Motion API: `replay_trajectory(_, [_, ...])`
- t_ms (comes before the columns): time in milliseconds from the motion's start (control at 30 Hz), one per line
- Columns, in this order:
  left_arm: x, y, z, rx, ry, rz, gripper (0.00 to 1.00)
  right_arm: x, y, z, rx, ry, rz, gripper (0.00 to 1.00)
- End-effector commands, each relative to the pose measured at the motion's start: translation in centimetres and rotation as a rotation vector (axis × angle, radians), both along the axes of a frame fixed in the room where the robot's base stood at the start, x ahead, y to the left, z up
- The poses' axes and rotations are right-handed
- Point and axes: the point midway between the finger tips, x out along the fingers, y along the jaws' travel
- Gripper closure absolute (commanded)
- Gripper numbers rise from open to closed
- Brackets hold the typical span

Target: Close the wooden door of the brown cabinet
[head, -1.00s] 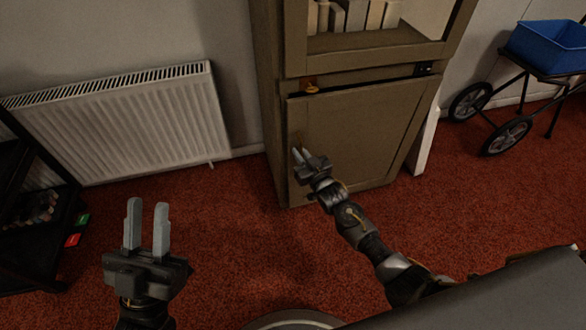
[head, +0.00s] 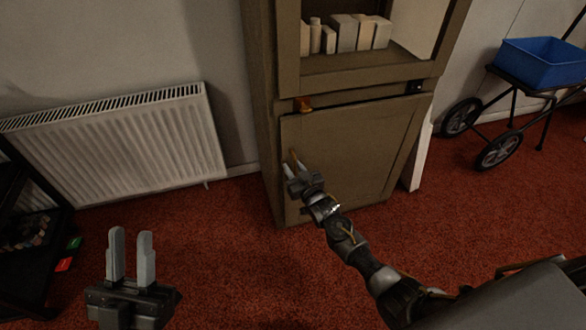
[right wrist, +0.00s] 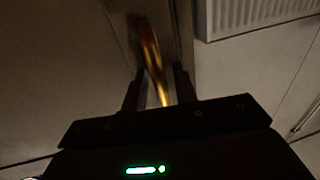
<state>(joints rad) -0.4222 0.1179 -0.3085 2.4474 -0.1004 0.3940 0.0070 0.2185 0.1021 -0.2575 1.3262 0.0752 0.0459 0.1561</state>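The brown cabinet (head: 262,110) stands at the back centre, with an open or glazed upper part and a wooden lower door (head: 350,145). The door looks almost flush with the frame; a dark line runs along its top edge, and I cannot tell how far ajar it is. My right gripper (head: 290,163) is at the door's left edge. In the right wrist view a brass handle (right wrist: 150,45) runs between the two fingers of this gripper (right wrist: 160,85), which stand apart with gaps beside it. My left gripper (head: 131,255) is open and empty, low at the left, away from the cabinet.
A white radiator (head: 115,150) is on the wall left of the cabinet. A dark shelf (head: 25,235) stands at the far left. A wheeled cart with a blue bin (head: 540,63) is at the right. Red carpet (head: 230,245) is clear before the cabinet.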

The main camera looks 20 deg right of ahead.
Motion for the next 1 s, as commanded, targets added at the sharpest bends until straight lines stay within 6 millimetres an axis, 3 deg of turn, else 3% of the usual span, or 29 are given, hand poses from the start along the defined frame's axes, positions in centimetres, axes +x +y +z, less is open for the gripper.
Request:
replay_trajectory(167, [0.3,-0.4,-0.1,0.017,0.034,-0.006,0.71,-0.9,-0.1,0.1,0.000,0.001,0.001,0.71])
replay_trajectory(633, [1.4,-3.5,-3.3,0.198,0.363,-0.072,0.71,-9.1,-1.3,0.0,0.001,0.003,0.003,0.71])
replay_trajectory(800, [1.4,-3.8,-3.9,0.226,0.408,-0.081,0.71,-10.4,-1.6,0.0,0.000,0.001,0.002,0.71])
replay_trajectory(1000, [1.4,-3.9,-4.1,0.231,0.415,-0.082,0.71,-10.5,-1.6,0.0,0.000,0.000,0.002,0.71])
